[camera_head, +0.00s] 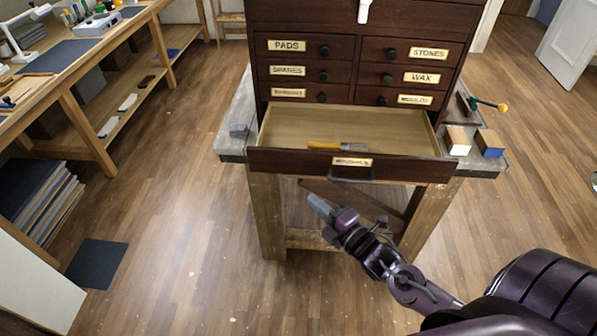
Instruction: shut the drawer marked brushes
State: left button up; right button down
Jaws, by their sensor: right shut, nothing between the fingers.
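A wide bottom drawer (300,160) of the dark wooden cabinet stands pulled well out. Its front carries a pale label (352,162) too blurred to read, with a dark handle (351,177) below it. A tool with a yellow handle (322,146) lies inside the drawer. My right gripper (319,205) is shut and empty. In the picture it is below the drawer front and left of the handle, apart from it. My left gripper is out of view.
The cabinet (370,25) stands on a wooden bench (237,140); its small drawers, such as PADS (289,46) and WAX (421,77), look shut.

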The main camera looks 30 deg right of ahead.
jog(key=p, duration=0.3)
send_near(289, 166)
jog(key=w+a, duration=0.3)
jog(key=a, duration=0.1)
jog(key=shift+w+d+r, duration=0.2)
jog(key=shift+w+d, duration=0.65)
jog(key=shift+w+d+f+p, duration=0.15)
jog(key=shift+w+d+p, duration=0.2)
jog(key=shift+w, duration=0.15)
